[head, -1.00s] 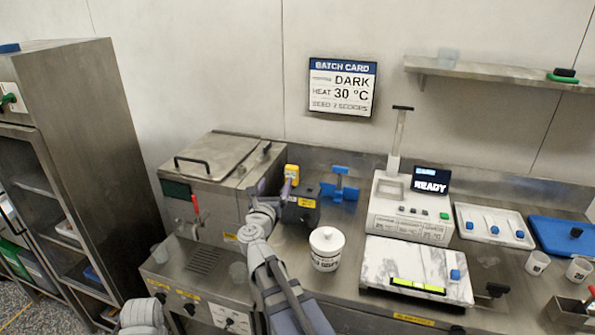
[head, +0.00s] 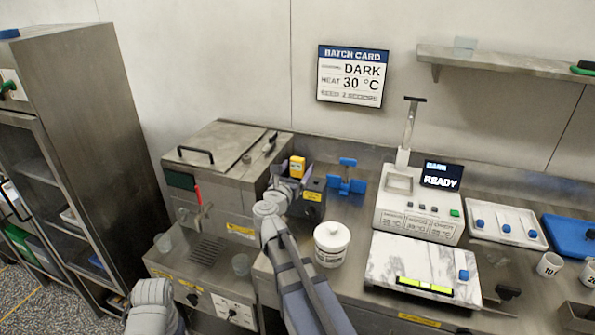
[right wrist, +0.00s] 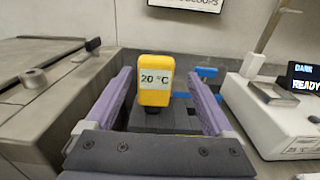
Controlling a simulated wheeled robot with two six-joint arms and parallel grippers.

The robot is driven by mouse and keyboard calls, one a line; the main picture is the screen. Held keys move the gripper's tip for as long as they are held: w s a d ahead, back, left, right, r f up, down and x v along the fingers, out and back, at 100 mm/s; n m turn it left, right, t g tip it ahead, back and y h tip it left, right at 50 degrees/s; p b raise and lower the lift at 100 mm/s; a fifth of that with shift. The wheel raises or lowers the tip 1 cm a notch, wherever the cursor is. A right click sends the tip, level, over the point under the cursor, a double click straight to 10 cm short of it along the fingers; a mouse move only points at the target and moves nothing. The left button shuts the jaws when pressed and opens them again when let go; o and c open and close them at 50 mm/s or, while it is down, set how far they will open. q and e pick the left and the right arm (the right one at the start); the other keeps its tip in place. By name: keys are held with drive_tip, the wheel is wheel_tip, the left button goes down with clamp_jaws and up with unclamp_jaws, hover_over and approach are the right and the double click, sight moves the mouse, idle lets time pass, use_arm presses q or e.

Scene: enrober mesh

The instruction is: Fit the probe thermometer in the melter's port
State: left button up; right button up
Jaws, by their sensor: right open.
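The probe thermometer (head: 297,166) has a yellow head and stands upright in a dark holder block (head: 313,199). In the right wrist view its head (right wrist: 156,80) reads 20 °C. My right gripper (head: 291,180) is open, with its purple fingers on either side of the yellow head; gaps show on both sides in the right wrist view (right wrist: 160,90). The probe's stem is mostly hidden. The melter (head: 221,170) is the steel box to the left, with a lid and small fittings on top (head: 270,143); I cannot tell which is the port. My left gripper is out of view.
A white lidded tub (head: 331,245) stands right of my right arm. A blue fixture (head: 346,178) is behind and right of the holder. The marble slab (head: 424,262) and a machine reading READY (head: 418,208) are farther right. A batch card (head: 352,76) hangs on the wall.

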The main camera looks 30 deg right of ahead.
drive_tip(key=x, duration=0.5)
drive_tip(key=shift+w+a+r, duration=0.1)
drive_tip(key=shift+w+a, duration=0.05)
drive_tip(key=shift+w, duration=0.1)
drive_tip(key=shift+c, duration=0.3)
clamp_jaws()
